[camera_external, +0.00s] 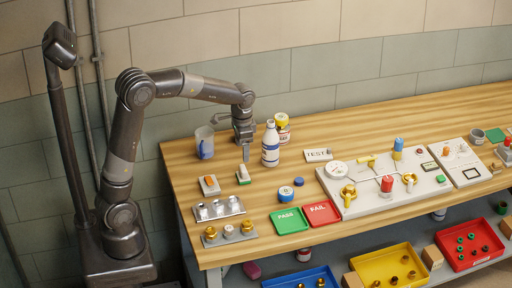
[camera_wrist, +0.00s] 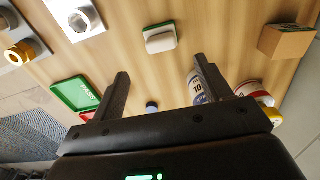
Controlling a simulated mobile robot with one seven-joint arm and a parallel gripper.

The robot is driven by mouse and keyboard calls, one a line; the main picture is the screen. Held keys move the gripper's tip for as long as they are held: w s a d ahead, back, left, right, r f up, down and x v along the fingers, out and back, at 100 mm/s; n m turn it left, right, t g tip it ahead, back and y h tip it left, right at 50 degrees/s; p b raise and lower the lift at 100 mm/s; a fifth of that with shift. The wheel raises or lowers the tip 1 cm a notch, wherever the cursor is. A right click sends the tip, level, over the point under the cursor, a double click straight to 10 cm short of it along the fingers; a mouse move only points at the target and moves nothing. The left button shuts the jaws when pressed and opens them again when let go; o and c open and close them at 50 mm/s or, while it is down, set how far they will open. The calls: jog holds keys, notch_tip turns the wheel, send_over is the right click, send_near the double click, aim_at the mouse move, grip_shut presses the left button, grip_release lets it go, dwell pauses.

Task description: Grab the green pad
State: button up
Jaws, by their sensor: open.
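A small white block with a green layer, which looks like the green pad (camera_external: 243,176), lies on the wooden table just below my gripper (camera_external: 245,153). In the wrist view the pad (camera_wrist: 160,38) shows its white side with a green edge, beyond the fingertips and roughly centred between them. My gripper (camera_wrist: 160,70) is open and empty, apart from the pad. Another flat green piece (camera_external: 494,135) lies at the far right of the table.
The green PASS tray (camera_external: 289,220) and red FAIL tray (camera_external: 322,213) lie in front. Bare wood surrounds the pad.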

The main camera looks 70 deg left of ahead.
aim_at(243, 168)
notch_tip(243, 168, down, 10)
jog(key=shift+r, duration=0.2)
dwell(0.3)
jog(key=c, duration=1.1)
